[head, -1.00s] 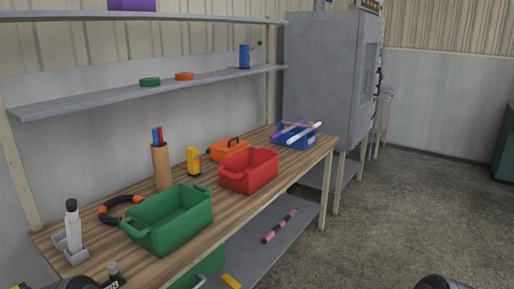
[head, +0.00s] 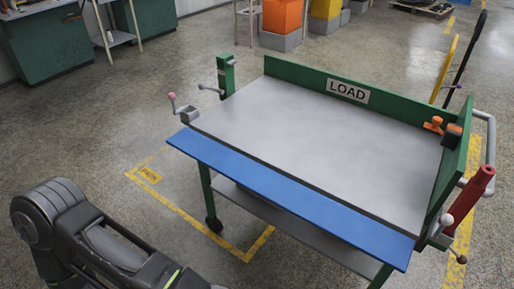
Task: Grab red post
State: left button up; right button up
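A red post (head: 468,195) stands tilted at the right end of a cart (head: 325,140), close to a grey rail and a white-knobbed lever. Its lower end is at the cart's right corner. A black and grey arm of mine enters at the lower left, well apart from the post. Its gripper fingers are not visible, and my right gripper is out of view too.
The cart has a grey top, a blue front flap (head: 285,195) and a green LOAD panel (head: 347,92). A green post (head: 227,75) stands at its left. An orange item (head: 433,125) is near the right panel. Open floor lies left.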

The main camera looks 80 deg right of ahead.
aim_at(477, 186)
jog(key=z, duration=4.4)
jog(key=i+l+u, duration=0.1)
jog(key=l, duration=0.6)
jog(key=i+l+u, duration=0.1)
jog(key=l, duration=0.65)
jog(key=i+l+u, duration=0.1)
jog(key=l, duration=0.6)
jog(key=i, duration=0.05)
